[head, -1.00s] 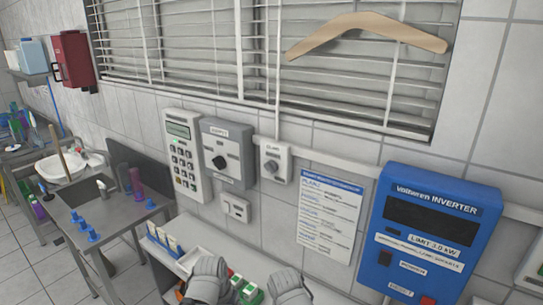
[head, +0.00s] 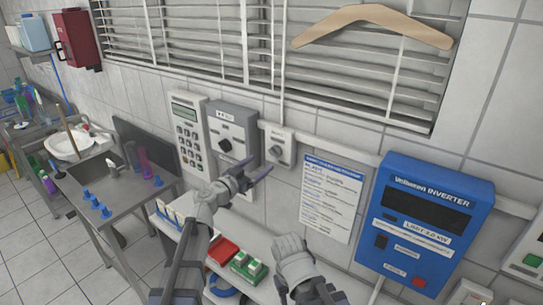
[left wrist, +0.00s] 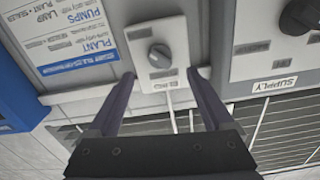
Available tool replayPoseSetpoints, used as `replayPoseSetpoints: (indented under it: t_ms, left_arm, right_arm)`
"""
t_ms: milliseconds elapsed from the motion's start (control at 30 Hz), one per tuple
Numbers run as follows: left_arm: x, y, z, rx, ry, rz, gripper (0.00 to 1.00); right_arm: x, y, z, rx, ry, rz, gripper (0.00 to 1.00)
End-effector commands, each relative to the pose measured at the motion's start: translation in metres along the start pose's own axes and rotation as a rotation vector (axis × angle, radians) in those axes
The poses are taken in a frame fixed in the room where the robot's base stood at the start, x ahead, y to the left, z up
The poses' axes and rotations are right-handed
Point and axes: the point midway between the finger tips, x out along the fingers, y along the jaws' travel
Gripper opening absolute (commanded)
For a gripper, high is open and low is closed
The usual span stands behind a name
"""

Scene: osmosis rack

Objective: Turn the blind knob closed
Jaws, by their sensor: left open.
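The blind knob (head: 276,151) is a small grey round knob on a pale wall box (head: 279,138) below the window blind. My left gripper (head: 260,166) is open and empty, just below and in front of this box. In the left wrist view the knob (left wrist: 160,56) is upside down with its labels and lies between and just beyond my open fingertips (left wrist: 162,75). The fingers appear apart from the knob. The blind (head: 200,45) has visible gaps between its slats. My right gripper is not visible; only part of that arm shows.
A larger supply switch (head: 226,144) with a black knob and a keypad panel (head: 187,135) are left of the knob box. A notice (head: 331,197) and a blue inverter (head: 425,225) are to the right. A red tray (head: 223,251) is on the shelf below.

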Motion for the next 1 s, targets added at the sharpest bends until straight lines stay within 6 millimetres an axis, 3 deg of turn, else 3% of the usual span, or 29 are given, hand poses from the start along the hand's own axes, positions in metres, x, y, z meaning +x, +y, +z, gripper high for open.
replayPoseSetpoints:
  t_ms: [267, 733, 1000]
  left_arm:
    - [0.006, -0.001, -0.001, 0.002, 0.003, -0.001, 0.85]
    - [0.070, -0.002, 0.000, 0.001, 0.002, 0.000, 0.85]
    - [0.078, 0.000, -0.001, 0.001, 0.001, -0.001, 0.85]
  right_arm:
    - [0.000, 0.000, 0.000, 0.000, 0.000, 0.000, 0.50]
    - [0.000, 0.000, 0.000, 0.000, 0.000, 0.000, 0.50]
    - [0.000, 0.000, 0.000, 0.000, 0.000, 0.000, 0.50]
